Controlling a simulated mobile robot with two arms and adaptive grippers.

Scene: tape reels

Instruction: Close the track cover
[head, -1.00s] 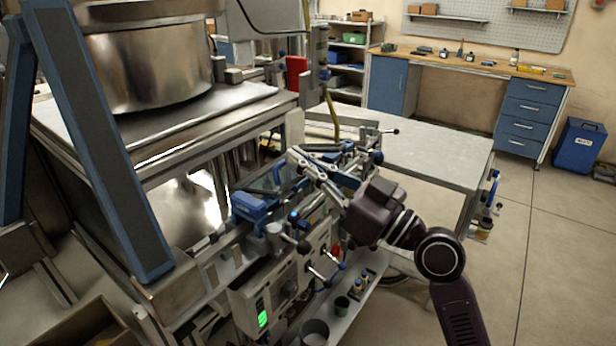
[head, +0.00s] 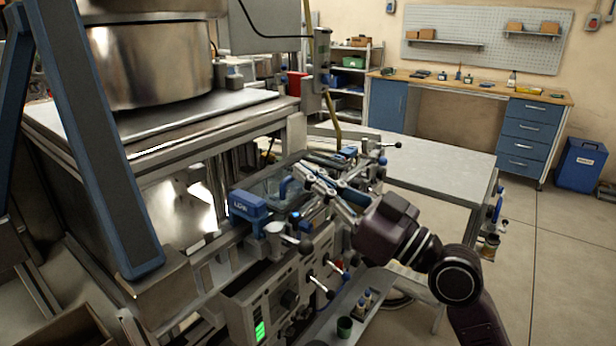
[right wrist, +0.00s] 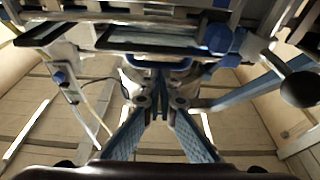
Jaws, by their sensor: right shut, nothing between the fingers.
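The track assembly (head: 268,183) runs along the front of the steel machine, with a blue handle-like part (head: 285,187) on it. I cannot tell for certain which piece is the track cover or how far it stands open. My right gripper (head: 306,170) reaches in from the right, its shut, empty fingers over the far part of the track. In the right wrist view the fingers (right wrist: 159,97) meet just below the rails and blue fittings (right wrist: 218,38); contact cannot be made out. My left gripper is not in view.
A blue block (head: 248,206) and black-knobbed levers (head: 305,246) stand close to the track. A control box (head: 262,308) with a green display is below. A metal table (head: 430,160) stands behind my right arm.

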